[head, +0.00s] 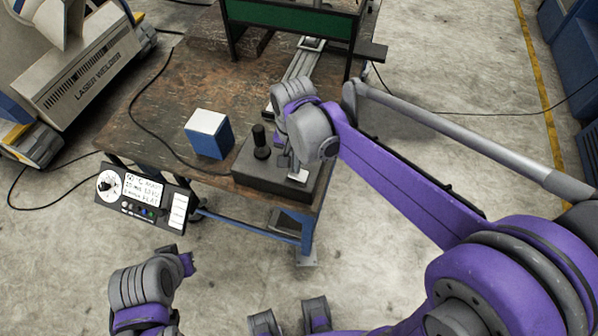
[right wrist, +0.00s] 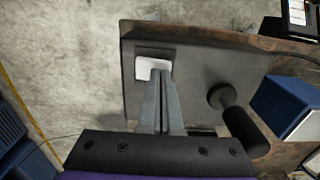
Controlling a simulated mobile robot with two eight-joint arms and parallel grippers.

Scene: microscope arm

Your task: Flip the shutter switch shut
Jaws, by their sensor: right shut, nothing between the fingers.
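The shutter switch appears to be the white rocker (head: 299,175) on the dark control box (head: 262,177), near the table's front right corner. It also shows in the right wrist view as a white piece (right wrist: 148,65) in a dark recess. My right gripper (right wrist: 158,78) is shut and empty, its fingertips at the white rocker and covering part of it. I cannot tell whether they touch. In the head view this gripper (head: 287,163) points down over the box. My left arm's end (head: 185,262) is low at the left, away from the table; its jaws are unclear.
A black joystick (head: 260,142) stands on the box beside the switch. A blue and white block (head: 208,134) sits to its left on the worn table (head: 160,85). A panel with a dial and written label (head: 145,197) hangs at the front left. A laser welder (head: 80,75) stands far left.

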